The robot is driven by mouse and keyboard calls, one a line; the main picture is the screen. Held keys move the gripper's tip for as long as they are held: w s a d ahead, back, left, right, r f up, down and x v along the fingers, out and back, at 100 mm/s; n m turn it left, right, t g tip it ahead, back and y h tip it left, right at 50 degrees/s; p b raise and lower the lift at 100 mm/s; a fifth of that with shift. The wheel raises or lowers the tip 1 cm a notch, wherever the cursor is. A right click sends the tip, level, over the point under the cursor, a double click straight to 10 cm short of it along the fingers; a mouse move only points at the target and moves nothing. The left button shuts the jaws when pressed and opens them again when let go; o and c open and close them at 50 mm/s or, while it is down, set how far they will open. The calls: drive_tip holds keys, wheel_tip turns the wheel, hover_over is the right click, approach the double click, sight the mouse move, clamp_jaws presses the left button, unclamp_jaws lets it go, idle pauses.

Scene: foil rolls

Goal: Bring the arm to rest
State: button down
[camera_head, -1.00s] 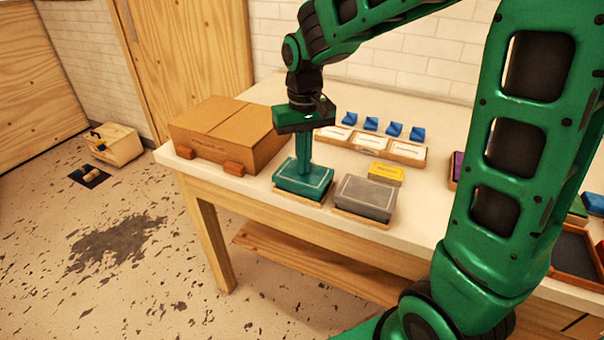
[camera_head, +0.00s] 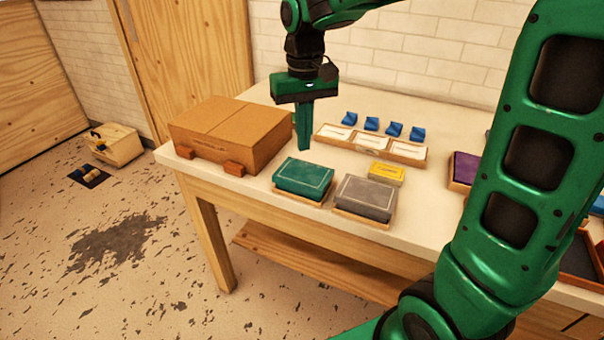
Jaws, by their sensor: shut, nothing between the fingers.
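My gripper (camera_head: 304,146) hangs from my green arm, fingers pointing down, shut and empty. It is above the table (camera_head: 262,200), behind the teal box (camera_head: 303,176) in the picture and apart from it. The teal box lies flat on a thin wooden base. A grey box (camera_head: 366,196) lies on a similar base to its right.
A large brown cardboard box (camera_head: 228,132) stands left of my gripper, with two small brown blocks at its front. A three-part tray (camera_head: 372,144), several blue pieces and a yellow box (camera_head: 387,174) are to the right. A purple item (camera_head: 464,168) lies farther right.

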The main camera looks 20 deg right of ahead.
drive_tip(key=shift+r, duration=0.65)
drive_tip(key=s+d+m, duration=0.1)
drive_tip(key=s+d, duration=0.3)
drive_tip(key=s+d+f+m, duration=0.1)
drive_tip(key=s+d, duration=0.3)
drive_tip(key=s+d+f+m, duration=0.1)
drive_tip(key=s+d, duration=0.3)
drive_tip(key=shift+d, duration=0.35)
drive_tip(key=s+d+f+m, duration=0.1)
drive_tip(key=s, duration=0.3)
drive_tip(key=s+d+f+m, duration=0.1)
drive_tip(key=s+d+f, duration=0.1)
drive_tip(key=s, duration=0.3)
drive_tip(key=s+d+f+m, duration=0.1)
drive_tip(key=s+d+f, duration=0.1)
drive_tip(key=s, duration=0.2)
drive_tip(key=shift+s+d+f, duration=0.1)
drive_tip(key=shift+s, duration=0.2)
